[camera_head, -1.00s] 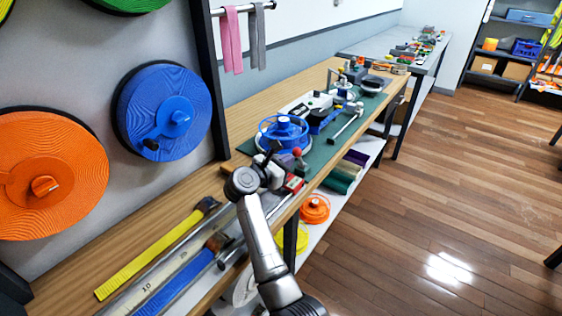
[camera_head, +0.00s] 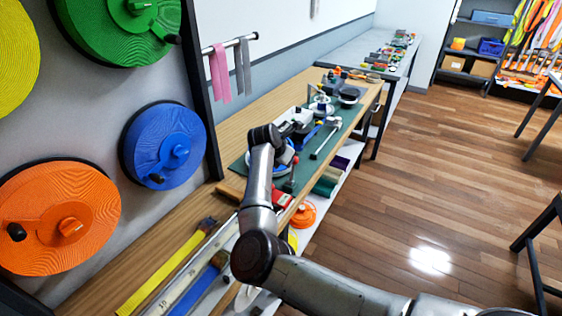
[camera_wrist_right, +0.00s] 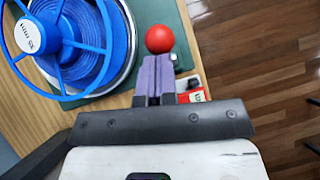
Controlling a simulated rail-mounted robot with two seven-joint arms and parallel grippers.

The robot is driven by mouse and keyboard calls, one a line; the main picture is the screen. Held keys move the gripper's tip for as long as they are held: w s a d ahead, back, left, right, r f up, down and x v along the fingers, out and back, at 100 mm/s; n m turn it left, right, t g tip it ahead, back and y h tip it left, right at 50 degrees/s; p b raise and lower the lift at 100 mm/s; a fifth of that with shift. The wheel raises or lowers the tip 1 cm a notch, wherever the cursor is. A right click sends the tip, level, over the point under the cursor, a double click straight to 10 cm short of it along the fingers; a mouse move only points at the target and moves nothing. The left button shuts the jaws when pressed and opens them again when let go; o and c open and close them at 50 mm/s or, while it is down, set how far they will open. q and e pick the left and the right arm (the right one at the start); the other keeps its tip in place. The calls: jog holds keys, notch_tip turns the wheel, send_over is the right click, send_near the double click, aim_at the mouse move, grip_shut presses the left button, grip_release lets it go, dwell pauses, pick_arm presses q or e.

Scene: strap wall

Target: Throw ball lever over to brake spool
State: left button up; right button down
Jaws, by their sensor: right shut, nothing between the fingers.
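The ball lever's red ball (camera_wrist_right: 159,39) is just beyond my right gripper's fingertips in the right wrist view. My right gripper (camera_wrist_right: 153,62) is shut and empty, its purple fingers pressed together. A gap between fingers and ball cannot be judged. The ball also shows in the head view (camera_head: 295,159), atop a short post. The brake spool (camera_wrist_right: 75,45), a blue reel with a spoked blue ring and white hub cap, lies left of the ball; in the head view my right arm mostly hides it. My left gripper is not in view.
A red block (camera_wrist_right: 192,96) sits right of the fingers. The green mat (camera_head: 330,142) holds several tools further along the bench. Blue (camera_head: 165,145) and orange (camera_head: 60,215) strap reels hang on the wall. A yellow strap (camera_head: 165,270) lies in front.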

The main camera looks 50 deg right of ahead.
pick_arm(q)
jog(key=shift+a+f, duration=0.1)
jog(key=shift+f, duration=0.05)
pick_arm(e)
jog(key=shift+d+f+y, duration=0.1)
jog(key=shift+d+y, duration=0.4)
jog(key=shift+d, duration=0.45)
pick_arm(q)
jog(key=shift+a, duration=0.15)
pick_arm(e)
jog(key=shift+w+d, duration=0.1)
jog(key=shift+d, duration=0.05)
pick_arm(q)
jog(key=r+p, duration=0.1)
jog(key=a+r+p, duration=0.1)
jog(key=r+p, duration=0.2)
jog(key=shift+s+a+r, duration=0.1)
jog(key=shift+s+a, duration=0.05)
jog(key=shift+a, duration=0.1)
pick_arm(e)
jog(key=v, duration=1)
jog(key=shift+d, duration=0.25)
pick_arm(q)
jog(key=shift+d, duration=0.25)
